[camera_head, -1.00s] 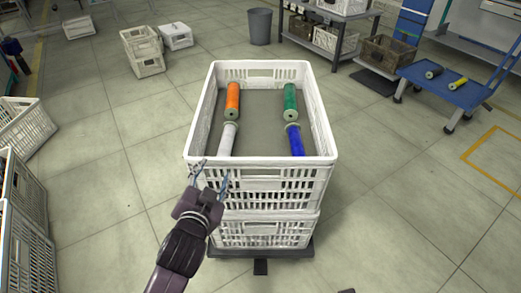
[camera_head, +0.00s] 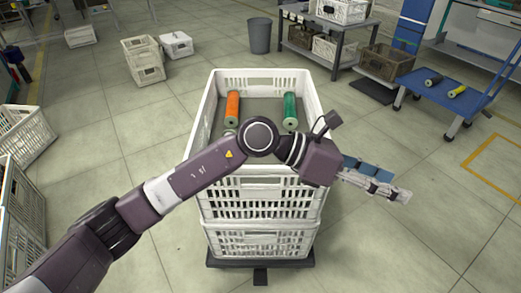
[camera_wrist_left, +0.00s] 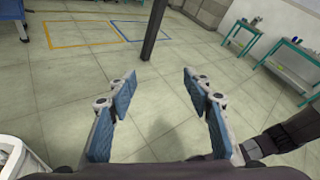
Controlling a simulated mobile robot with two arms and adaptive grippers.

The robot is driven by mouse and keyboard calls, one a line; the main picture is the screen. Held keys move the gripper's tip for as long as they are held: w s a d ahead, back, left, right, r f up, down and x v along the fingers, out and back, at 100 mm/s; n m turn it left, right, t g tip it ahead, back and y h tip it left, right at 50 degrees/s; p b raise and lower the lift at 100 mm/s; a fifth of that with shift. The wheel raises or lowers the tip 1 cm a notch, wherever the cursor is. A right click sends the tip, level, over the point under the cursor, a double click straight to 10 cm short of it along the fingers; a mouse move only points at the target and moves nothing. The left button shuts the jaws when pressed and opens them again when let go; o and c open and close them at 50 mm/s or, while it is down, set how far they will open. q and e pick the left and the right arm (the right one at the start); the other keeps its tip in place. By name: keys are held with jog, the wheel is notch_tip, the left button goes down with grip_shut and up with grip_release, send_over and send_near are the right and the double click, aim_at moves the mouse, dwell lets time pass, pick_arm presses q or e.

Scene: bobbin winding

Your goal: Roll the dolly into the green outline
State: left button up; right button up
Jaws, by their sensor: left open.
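The dark dolly (camera_head: 260,263) sits under a stack of white crates (camera_head: 265,205) in front of me. In the top crate, an orange spool (camera_head: 232,108) and a green spool (camera_head: 290,108) show. My left arm crosses the crate's near side and hides its front part. My left gripper (camera_head: 398,191) is open and empty, to the right of the crates and pointing right. Its spread fingers show in the left wrist view (camera_wrist_left: 160,78). What seems to be my right gripper (camera_wrist_left: 252,150) shows at lower right there, its jaws unclear. No green outline is visible.
A blue cart (camera_head: 455,92) with two spools stands at right, near a yellow floor outline (camera_head: 480,165). The wrist view shows a blue outline (camera_wrist_left: 150,30) and a dark post (camera_wrist_left: 155,28). Loose crates (camera_head: 145,60) stand at back left. Floor right of the dolly is clear.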

pick_arm(q)
jog(key=w+a+f+m+t+y, duration=0.1)
jog(key=w+a+f+m+y, duration=0.15)
jog(key=a+f+y, duration=0.2)
jog(key=t+y, duration=0.4)
jog(key=y, duration=0.6)
send_near(260, 168)
jog(key=f, duration=0.1)
pick_arm(e)
notch_tip(260, 168, down, 6)
jog(key=s, duration=0.3)
pick_arm(q)
jog(key=b+x, duration=0.3)
jog(key=x, duration=0.2)
jog(key=shift+w+f, duration=0.15)
jog(key=shift+f, duration=0.1)
jog(key=shift+b+x, duration=0.65)
jog(key=shift+x, duration=0.4)
jog(key=shift+b+x, duration=0.55)
jog(key=shift+x, duration=0.2)
pick_arm(e)
jog(key=w+r, duration=0.2)
jog(key=r, duration=0.6)
jog(key=w+r, duration=0.3)
jog(key=r, duration=0.5)
jog(key=shift+w+t, duration=0.3)
jog(key=shift+t, duration=0.1)
